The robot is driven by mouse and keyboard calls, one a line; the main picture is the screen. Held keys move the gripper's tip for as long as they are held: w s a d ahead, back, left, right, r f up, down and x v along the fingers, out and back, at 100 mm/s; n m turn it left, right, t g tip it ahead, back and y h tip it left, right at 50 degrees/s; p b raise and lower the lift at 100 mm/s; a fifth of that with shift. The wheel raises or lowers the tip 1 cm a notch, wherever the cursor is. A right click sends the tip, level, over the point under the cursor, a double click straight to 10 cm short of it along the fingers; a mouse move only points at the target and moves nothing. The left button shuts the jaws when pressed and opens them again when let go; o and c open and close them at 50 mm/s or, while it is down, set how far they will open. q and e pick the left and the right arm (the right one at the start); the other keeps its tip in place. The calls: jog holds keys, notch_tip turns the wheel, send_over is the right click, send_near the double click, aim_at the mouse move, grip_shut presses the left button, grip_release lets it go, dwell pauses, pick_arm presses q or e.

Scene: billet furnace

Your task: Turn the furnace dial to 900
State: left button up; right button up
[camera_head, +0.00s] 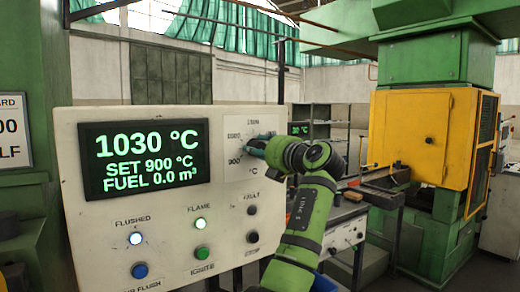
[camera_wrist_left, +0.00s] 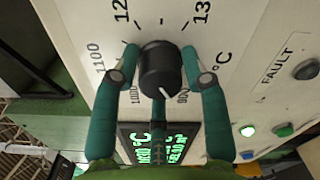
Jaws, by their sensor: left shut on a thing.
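The furnace dial is a black round knob (camera_wrist_left: 160,70) on the white control panel (camera_head: 90,235), with a printed scale around it. My left gripper (camera_wrist_left: 160,62) has one teal finger on each side of the knob and is shut on it. The knob's white pointer line faces the 900 side of the scale in the wrist view. In the head view my left gripper (camera_head: 256,148) hides the knob. The display (camera_head: 145,158) reads 1030 °C, SET 900 °C and FUEL 0.0 m³. My right gripper is not in view.
Below the display are a lit FLUSHED lamp (camera_head: 136,238), a lit green FLAME lamp (camera_head: 200,223), a dark FAULT lamp (camera_head: 251,210) and several buttons. A workbench (camera_head: 345,235) and a yellow and green machine (camera_head: 425,140) stand behind to the right.

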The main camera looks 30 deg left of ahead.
pick_arm(q)
jog(key=shift+r, duration=0.45)
jog(key=o, duration=1.2)
jog(key=shift+c, duration=0.2)
jog(key=shift+w+a+f, duration=0.15)
jog(key=shift+f, duration=0.15)
jog(key=v, duration=1.2)
